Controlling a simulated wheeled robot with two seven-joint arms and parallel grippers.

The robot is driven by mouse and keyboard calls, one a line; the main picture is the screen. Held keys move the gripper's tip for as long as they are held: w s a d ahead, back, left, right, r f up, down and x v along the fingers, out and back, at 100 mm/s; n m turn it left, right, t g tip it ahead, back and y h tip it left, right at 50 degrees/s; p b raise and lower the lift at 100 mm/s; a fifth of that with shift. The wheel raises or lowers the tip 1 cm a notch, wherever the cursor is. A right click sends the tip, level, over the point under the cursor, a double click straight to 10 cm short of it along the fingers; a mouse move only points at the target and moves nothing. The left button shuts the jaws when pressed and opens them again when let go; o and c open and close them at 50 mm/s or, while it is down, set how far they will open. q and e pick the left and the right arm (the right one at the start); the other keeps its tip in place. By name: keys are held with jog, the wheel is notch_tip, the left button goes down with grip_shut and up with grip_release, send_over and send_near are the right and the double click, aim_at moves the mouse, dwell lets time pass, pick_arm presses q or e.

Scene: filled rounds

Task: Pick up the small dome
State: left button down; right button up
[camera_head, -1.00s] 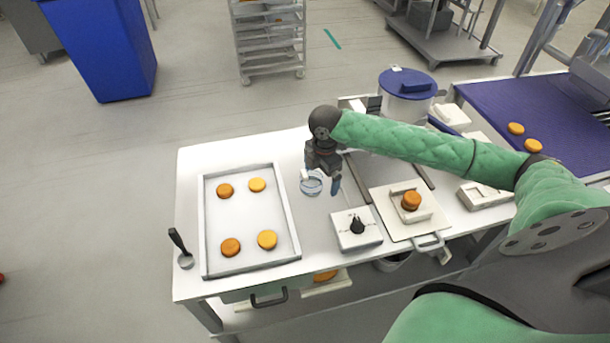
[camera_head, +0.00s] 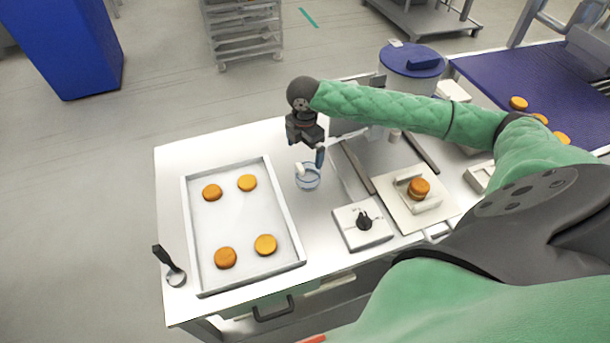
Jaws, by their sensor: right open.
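A small clear, bluish round piece (camera_head: 308,183), apparently the small dome, sits on the white table (camera_head: 325,225) to the right of the baking tray. Nothing shows held. My left gripper is not in view.
A tray (camera_head: 192,238) with several orange-brown rounds lies left, a dark-handled tool (camera_head: 170,267) beside it. A dial box (camera_head: 350,236) and a board (camera_head: 403,215) bearing a filled round (camera_head: 419,188) lie right of the dome. A blue-lidded pot (camera_head: 410,62) stands behind.

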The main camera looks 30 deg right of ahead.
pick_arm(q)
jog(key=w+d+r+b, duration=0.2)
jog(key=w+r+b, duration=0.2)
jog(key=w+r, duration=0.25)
pick_arm(e)
send_over(307, 170)
jog(key=f, duration=0.4)
jog(key=shift+w+a+f, duration=0.15)
jog(key=shift+a+f, duration=0.2)
jog(key=shift+f, duration=0.05)
jog(key=shift+f+p, duration=0.7)
jog(key=shift+f, duration=0.5)
jog(key=f, duration=0.1)
jog(key=f+p, duration=0.2)
jog(key=shift+d+f, duration=0.3)
jog(key=shift+f, duration=0.8)
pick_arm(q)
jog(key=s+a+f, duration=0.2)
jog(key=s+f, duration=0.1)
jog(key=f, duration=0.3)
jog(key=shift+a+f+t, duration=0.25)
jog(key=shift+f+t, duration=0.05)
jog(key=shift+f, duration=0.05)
pick_arm(e)
jog(key=c, duration=1.1)
